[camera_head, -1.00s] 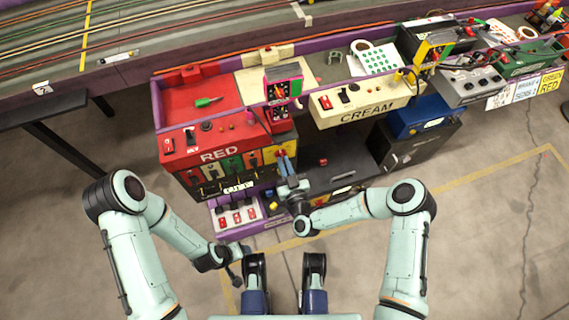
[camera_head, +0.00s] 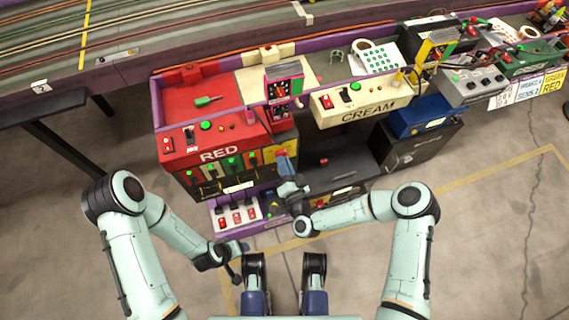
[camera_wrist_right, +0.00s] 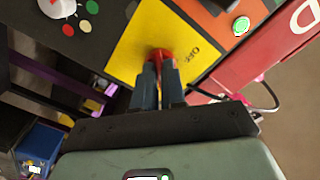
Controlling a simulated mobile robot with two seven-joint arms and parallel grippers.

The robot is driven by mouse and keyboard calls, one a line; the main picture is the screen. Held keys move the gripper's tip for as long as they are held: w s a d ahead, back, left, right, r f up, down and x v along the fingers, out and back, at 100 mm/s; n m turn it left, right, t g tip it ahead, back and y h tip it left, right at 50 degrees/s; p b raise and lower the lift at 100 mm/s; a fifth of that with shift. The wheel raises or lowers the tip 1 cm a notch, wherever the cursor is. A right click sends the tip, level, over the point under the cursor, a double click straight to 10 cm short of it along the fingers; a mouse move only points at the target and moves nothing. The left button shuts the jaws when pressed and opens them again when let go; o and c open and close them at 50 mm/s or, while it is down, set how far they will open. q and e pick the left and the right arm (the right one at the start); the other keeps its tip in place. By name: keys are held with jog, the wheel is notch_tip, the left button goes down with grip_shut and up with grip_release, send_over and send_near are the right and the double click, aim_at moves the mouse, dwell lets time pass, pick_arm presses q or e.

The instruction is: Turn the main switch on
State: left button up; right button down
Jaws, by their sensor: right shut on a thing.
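The main switch is a red knob (camera_wrist_right: 162,54) on a yellow plate (camera_wrist_right: 135,52) at the right end of the red console's front. The yellow plate also shows in the head view (camera_head: 270,156). My right gripper (camera_head: 283,160) points at the plate from the front. In the right wrist view its two blue fingers (camera_wrist_right: 160,82) are shut on the red knob and hide its lower part. My left gripper (camera_head: 236,262) hangs low at the left, away from the console; its jaws are too small to judge.
The red console (camera_head: 180,150) has lit green lamps, one of them a green button (camera_wrist_right: 240,26) beside the plate. A cream console (camera_head: 335,112) stands to its right. A white switch panel (camera_head: 235,213) lies below. The floor in front is clear.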

jog(key=shift+f+m, duration=0.15)
jog(key=shift+m, duration=0.15)
jog(key=c, duration=1.2)
grip_release()
pick_arm(q)
jog(key=shift+g+h, duration=0.3)
jog(key=shift+g, duration=0.2)
jog(key=s, duration=0.1)
jog(key=s+d+r+p, duration=0.1)
jog(key=s+r+p, duration=0.1)
jog(key=shift+s+d+r, duration=0.1)
jog(key=shift+d+r, duration=0.05)
jog(key=shift+d, duration=0.15)
pick_arm(e)
jog(key=v, duration=1.3)
jog(key=shift+s, duration=0.2)
